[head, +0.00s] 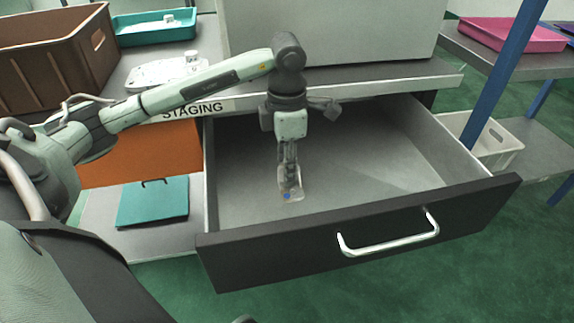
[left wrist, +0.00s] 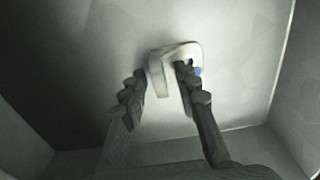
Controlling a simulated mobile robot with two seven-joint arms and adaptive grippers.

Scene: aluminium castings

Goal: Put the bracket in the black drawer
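The black drawer (head: 330,255) is pulled out, with a dark front, a chrome handle and a grey inside. The bracket (head: 291,194), a small pale casting with a blue dot, is inside the drawer near its left side, low at the floor. It also shows in the left wrist view (left wrist: 163,80). My left gripper (head: 288,172) points down into the drawer over the bracket. Its fingers (left wrist: 162,75) stand apart on either side of the bracket's raised part, with narrow gaps visible. The fingers hide part of the bracket. My right gripper is out of view.
A brown crate (head: 52,62), a teal tray (head: 152,27) and a pale casting (head: 165,73) are on the bench, left of a grey cabinet. A teal item (head: 153,203) lies on the lower shelf. The drawer's right side is bare. A blue post (head: 497,75) stands at right.

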